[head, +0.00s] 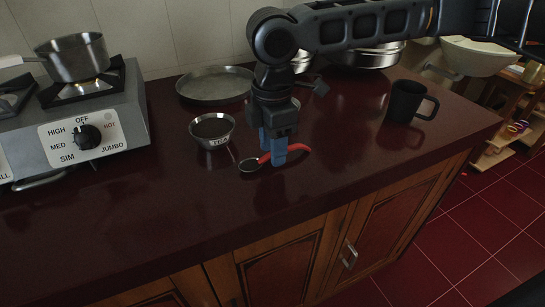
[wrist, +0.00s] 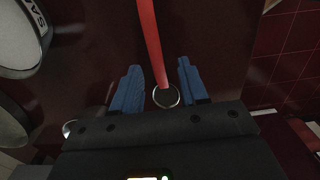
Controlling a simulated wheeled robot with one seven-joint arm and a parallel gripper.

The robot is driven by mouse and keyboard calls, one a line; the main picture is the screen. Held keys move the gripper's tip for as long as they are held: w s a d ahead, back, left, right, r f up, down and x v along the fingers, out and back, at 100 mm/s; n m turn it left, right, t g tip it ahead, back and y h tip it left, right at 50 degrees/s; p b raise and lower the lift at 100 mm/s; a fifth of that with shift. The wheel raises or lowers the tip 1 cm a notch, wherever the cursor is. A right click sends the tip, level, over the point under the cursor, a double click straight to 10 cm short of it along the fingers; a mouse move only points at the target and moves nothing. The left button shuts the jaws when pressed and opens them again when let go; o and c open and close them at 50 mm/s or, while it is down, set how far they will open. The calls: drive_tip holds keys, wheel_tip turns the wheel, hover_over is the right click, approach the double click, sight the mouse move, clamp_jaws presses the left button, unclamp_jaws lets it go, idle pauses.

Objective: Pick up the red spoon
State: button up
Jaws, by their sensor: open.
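In the wrist view the spoon's red handle (wrist: 150,40) runs down from the top edge. A round, metal-rimmed end shows between the fingertips (wrist: 160,75), with a gap on either side. Nothing is gripped. The exact height of the fingertips above the counter is hard to tell.
A small metal cup (head: 212,130) with lettering stands just left of the spoon. A shallow pan (head: 215,85) lies behind, and a black mug (head: 406,102) stands to the right. A stove (head: 75,125) with a pot (head: 75,58) is at left. The counter in front is clear.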

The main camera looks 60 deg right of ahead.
drive_tip(key=shift+f, duration=0.2)
drive_tip(key=shift+c, duration=0.3)
clamp_jaws()
